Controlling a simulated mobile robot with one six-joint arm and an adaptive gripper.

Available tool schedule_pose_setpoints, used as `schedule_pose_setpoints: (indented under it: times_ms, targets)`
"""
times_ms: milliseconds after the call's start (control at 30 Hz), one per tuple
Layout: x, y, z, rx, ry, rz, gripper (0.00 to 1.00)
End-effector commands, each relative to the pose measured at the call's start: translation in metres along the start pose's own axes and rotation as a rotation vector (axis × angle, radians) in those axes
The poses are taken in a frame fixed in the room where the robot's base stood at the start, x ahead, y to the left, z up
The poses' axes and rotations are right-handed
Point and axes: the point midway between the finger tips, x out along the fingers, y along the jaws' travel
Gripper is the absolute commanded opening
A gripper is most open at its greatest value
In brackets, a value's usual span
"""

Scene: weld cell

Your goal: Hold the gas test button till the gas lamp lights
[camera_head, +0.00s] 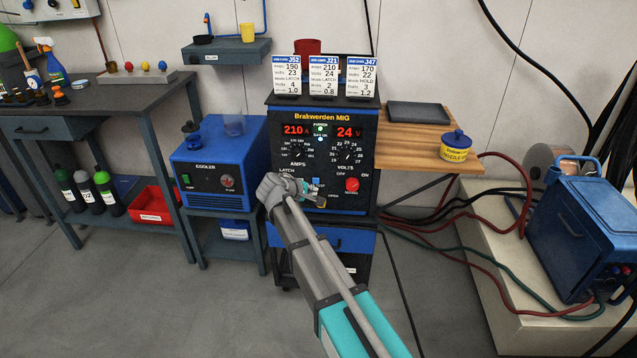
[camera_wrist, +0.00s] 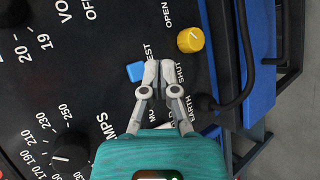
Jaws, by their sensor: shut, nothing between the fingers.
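The blue button (camera_wrist: 136,71) by the partly hidden label ending in "EST" is on the black front panel of the welder (camera_head: 283,163). It also shows in the head view (camera_head: 316,183). My gripper (camera_wrist: 157,66) is shut and empty, its fingertips at the panel right beside the button. I cannot tell whether they touch or press it. My gripper (camera_head: 312,187) covers part of the lower panel in the head view. Below the green power lamp (camera_head: 320,129), the small lamp marked GAS OK (camera_head: 320,139) looks bright pale blue.
A yellow knob (camera_wrist: 190,40) between OPEN and SHUT is close to my fingertips. A red knob (camera_head: 352,185) is at the panel's lower right. A black cable (camera_wrist: 240,85) runs beside the panel. The cooler (camera_head: 207,178) stands left; the wooden side shelf (camera_head: 415,150) is right.

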Motion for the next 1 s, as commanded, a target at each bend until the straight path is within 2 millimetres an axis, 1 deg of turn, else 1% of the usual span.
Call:
schedule_pose_setpoints:
  times_ms: [100,433,833,933,1000]
  targets:
    - [-0.007,-0.005,0.006,0.0,0.0,0.0,0.0]
    - [-0.021,-0.015,0.015,-0.001,0.001,0.001,0.0]
    - [-0.021,-0.016,0.016,0.0,0.0,0.0,0.0]
    - [-0.019,-0.017,0.021,0.01,-0.005,-0.011,0.0]
    - [-0.016,-0.018,0.03,0.027,-0.014,-0.027,0.0]
